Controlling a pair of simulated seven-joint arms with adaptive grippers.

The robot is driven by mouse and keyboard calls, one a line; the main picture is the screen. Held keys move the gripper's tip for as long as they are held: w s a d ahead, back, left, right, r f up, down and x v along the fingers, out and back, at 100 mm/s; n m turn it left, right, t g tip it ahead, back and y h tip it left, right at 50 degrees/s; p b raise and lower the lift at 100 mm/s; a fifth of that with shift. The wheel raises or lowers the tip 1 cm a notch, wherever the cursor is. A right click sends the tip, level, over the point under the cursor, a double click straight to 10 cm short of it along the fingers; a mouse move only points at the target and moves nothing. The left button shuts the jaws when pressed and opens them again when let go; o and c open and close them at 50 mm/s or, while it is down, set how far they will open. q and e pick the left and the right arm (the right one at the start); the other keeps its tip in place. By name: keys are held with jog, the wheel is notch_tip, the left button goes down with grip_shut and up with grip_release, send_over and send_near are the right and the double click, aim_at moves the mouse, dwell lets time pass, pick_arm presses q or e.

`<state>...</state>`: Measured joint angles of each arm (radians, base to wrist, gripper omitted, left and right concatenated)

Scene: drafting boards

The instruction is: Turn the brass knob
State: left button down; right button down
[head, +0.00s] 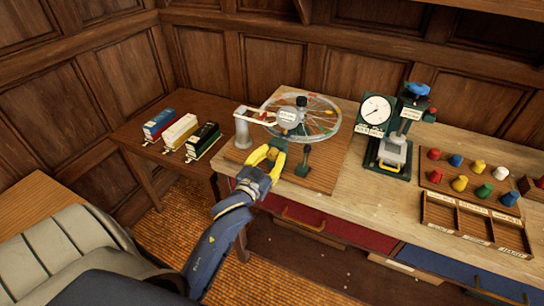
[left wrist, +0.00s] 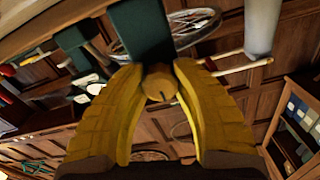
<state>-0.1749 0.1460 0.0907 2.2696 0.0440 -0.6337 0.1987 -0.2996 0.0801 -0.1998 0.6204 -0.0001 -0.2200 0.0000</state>
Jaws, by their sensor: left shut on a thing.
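The brass knob (left wrist: 158,84) is round with a dark line on its face. In the left wrist view it sits between the yellow fingers, in front of a dark green block (left wrist: 140,32). My left gripper (head: 268,156) is shut on the knob, with a finger on either side. In the head view I cannot tell the knob apart from the yellow fingers. A spoked wheel (head: 327,117) stands just behind the gripper, over a wooden base board (head: 318,172). The wheel also shows in the left wrist view (left wrist: 200,22). My right gripper is not in view.
A grey post (head: 242,130) with a white arm stands left of the wheel. A dial gauge stand (head: 375,109) is to the right. Farther right are coloured pegs and a compartment tray (head: 470,222). A side table (head: 130,135) at left holds three small boxes.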

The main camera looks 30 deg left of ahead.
pick_arm(q)
jog(key=shift+f, duration=0.1)
jog(key=c, duration=0.9)
grip_release()
jog(key=s+d, duration=0.1)
jog(key=s, duration=1.1)
jog(key=shift+d, duration=0.2)
jog(key=shift+w, duration=0.1)
